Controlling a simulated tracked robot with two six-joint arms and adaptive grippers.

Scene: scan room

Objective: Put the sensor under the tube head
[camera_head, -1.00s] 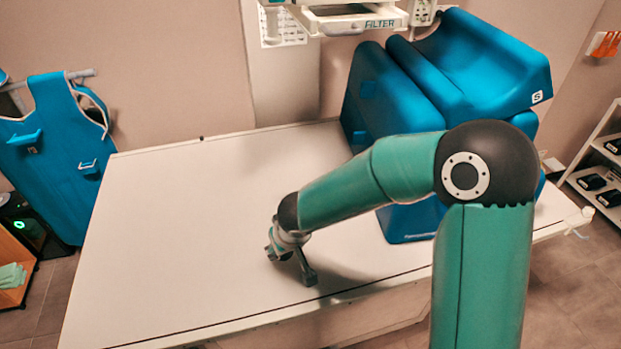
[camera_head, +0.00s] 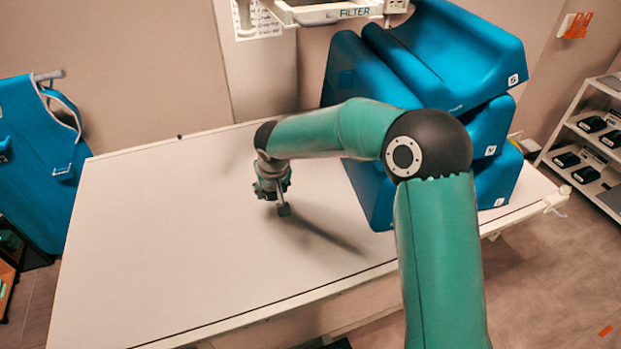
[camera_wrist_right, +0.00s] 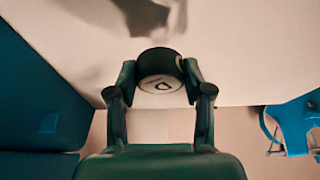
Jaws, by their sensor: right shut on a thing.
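My right gripper (camera_head: 273,190) hangs above the middle of the white table (camera_head: 150,250). In the right wrist view its fingers (camera_wrist_right: 160,88) are shut on a round black sensor (camera_wrist_right: 158,62) with a pale, lettered face. The tube head, with a "FILTER" label (camera_head: 355,13), is at the top edge, behind and above the gripper, mostly cut off. My left gripper is not in view.
Large blue cushions (camera_head: 440,75) are stacked on the table's right part, close to my right arm. A blue apron (camera_head: 40,160) hangs at the left. A shelf (camera_head: 560,140) with black items stands at the right. The table's left half is clear.

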